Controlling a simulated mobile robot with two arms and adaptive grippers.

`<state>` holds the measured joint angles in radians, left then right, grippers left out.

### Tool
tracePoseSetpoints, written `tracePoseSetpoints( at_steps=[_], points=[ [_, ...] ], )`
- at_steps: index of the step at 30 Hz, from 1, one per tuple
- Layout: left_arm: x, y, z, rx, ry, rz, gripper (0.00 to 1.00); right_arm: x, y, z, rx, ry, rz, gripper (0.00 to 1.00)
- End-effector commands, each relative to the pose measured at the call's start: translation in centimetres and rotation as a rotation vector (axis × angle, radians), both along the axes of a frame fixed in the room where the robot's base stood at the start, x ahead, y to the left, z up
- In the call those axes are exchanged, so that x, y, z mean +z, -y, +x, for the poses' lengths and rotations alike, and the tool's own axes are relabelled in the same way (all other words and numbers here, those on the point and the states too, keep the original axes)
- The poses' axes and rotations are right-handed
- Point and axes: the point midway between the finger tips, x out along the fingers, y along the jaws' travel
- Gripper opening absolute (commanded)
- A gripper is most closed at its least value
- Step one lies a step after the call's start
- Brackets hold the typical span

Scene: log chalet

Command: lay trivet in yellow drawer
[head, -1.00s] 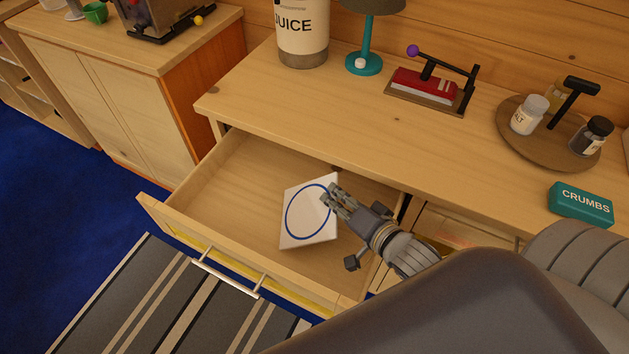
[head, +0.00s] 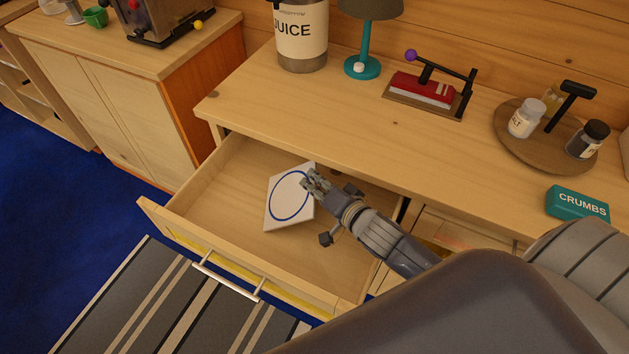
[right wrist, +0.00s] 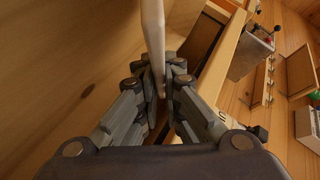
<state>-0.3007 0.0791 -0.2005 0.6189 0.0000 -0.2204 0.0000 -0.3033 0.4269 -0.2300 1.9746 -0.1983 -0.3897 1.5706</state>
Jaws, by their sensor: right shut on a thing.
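The trivet (head: 285,200) is a white square tile with a blue ring. In the head view it is tilted, over the inside of the open yellow-fronted drawer (head: 215,190). I cannot tell whether its lower edge touches the drawer floor. My right gripper (head: 312,182) is shut on the trivet's right edge and reaches into the drawer from the right. In the right wrist view the trivet (right wrist: 153,35) shows edge-on as a pale strip between the fingers (right wrist: 160,85). My left gripper is not in view.
The counter above the drawer holds a juice container (head: 302,40), a teal lamp (head: 362,66), a red-and-black press (head: 422,88), a round tray (head: 510,150) with shakers, and a teal crumbs box (head: 578,203). The drawer's left part is bare.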

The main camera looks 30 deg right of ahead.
Motion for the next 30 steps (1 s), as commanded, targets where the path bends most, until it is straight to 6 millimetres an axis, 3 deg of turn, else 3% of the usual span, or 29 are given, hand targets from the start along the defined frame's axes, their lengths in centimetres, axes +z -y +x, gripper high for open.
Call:
tracePoseSetpoints(
  at_steps=[8,9,11,23,30],
  points=[
    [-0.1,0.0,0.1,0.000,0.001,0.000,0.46,-0.1,0.0,0.1,0.001,0.005,0.002,0.00],
    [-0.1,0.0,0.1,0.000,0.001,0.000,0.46,-0.2,0.0,0.0,-0.001,0.001,0.000,0.16],
    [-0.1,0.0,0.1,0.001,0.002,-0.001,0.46,-0.2,0.0,0.0,0.000,0.000,-0.001,0.27],
    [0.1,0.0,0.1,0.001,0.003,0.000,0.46,0.2,0.0,-0.1,0.001,0.002,0.001,0.27],
    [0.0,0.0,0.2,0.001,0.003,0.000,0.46,1.0,0.4,-2.9,0.000,-0.001,0.002,0.27]
  ],
)
